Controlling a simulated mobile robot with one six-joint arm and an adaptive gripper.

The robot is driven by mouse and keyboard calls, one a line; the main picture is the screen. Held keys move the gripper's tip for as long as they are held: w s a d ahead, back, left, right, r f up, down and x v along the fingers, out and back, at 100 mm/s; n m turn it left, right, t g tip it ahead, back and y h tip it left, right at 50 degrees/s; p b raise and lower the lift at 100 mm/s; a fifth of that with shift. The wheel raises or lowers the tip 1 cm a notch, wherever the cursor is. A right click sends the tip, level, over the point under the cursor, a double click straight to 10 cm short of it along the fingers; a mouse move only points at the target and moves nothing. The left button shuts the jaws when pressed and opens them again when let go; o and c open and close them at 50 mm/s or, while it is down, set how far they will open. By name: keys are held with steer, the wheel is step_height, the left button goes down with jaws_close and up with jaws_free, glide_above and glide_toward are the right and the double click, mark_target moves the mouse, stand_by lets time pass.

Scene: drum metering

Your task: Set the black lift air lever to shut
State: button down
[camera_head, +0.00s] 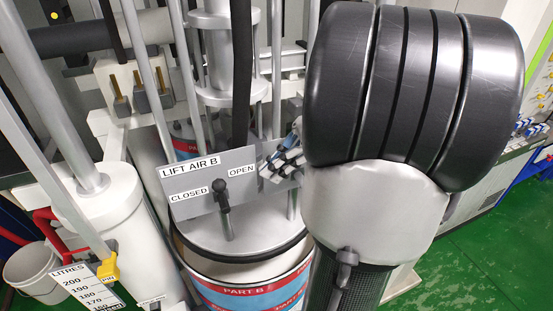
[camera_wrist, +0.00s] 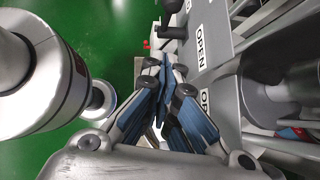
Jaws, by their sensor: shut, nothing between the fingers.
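The LIFT AIR B plate (camera_head: 207,177) in the head view has CLOSED at its left and OPEN at its right. A black lever (camera_head: 223,194) with a round knob stands in front of it, roughly upright between the two labels, nearer CLOSED. My gripper (camera_head: 268,168) is at the plate's right end, by OPEN and apart from the lever, partly hidden by my arm. In the wrist view my gripper (camera_wrist: 164,72) is shut and empty, with its fingers beside a grey plate (camera_wrist: 218,45) marked OPEN. I cannot tell which lever the dark knobs there belong to.
A drum (camera_head: 245,291) labelled PART B stands below the lever. A white cylinder (camera_head: 122,222) and a LITRES scale (camera_head: 84,287) are at the left. Vertical pipes rise behind the plate. Green floor (camera_wrist: 105,35) is free at the upper left in the wrist view.

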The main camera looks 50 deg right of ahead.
mark_target(226, 201)
steer(key=shift+w+a+f, duration=0.65)
steer(key=shift+w+a, duration=0.2)
steer(key=shift+a, duration=0.05)
steer(key=shift+w+a+f, duration=0.65)
steer(key=shift+w+a, duration=0.2)
steer(key=shift+w+a+f, duration=0.65)
steer(key=shift+w+a, duration=0.2)
steer(key=shift+a, duration=0.05)
steer(key=shift+d+r+p, duration=0.1)
steer(key=shift+r+p, duration=0.05)
steer(key=shift+p, duration=0.25)
